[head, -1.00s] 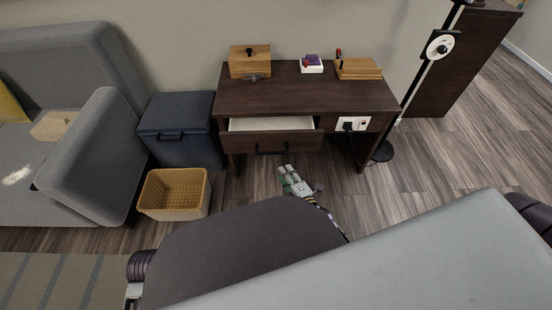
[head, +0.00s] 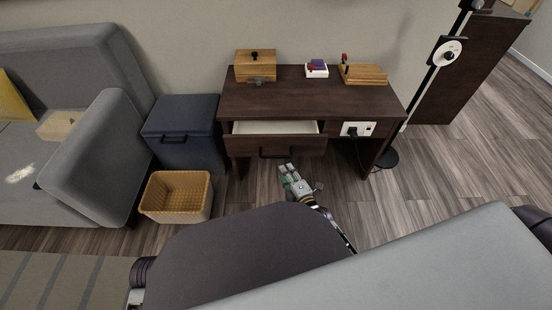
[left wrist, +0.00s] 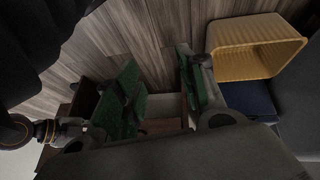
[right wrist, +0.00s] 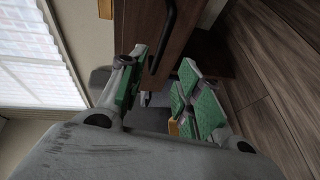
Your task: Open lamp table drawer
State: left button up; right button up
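The lamp table (head: 300,100) is dark brown wood and stands against the wall. Its drawer (head: 277,145) is pulled part way out, with the pale inside (head: 275,127) showing. The drawer has a dark bar handle (head: 262,154), which also shows in the right wrist view (right wrist: 167,38). My right gripper (head: 290,172) is just in front of and below the drawer front. In the right wrist view my right gripper (right wrist: 162,92) is open, its green pads apart with nothing held. My left gripper (left wrist: 160,95) is open and empty in the left wrist view; its fingers do not show in the head view.
A wooden box (head: 255,65), a small white tray (head: 317,70) and a wooden block (head: 364,75) stand on the table. A blue bin (head: 182,130), a wicker basket (head: 176,212) and a grey sofa (head: 95,150) are left. A lamp stand (head: 420,95) is right.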

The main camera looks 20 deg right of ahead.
aim_at(276, 157)
pick_arm(q)
notch_tip(276, 157, down, 8)
jog(key=d+t+h+b, duration=0.1)
jog(key=b, duration=0.3)
jog(key=shift+w+d+f+n+t, duration=0.2)
jog(key=shift+d+f+n+t, duration=0.1)
jog(key=shift+n+t, duration=0.1)
pick_arm(e)
jog(key=shift+x, duration=5.5)
jog(key=shift+d, duration=0.1)
grip_shut()
pick_arm(q)
jog(key=shift+r, duration=0.1)
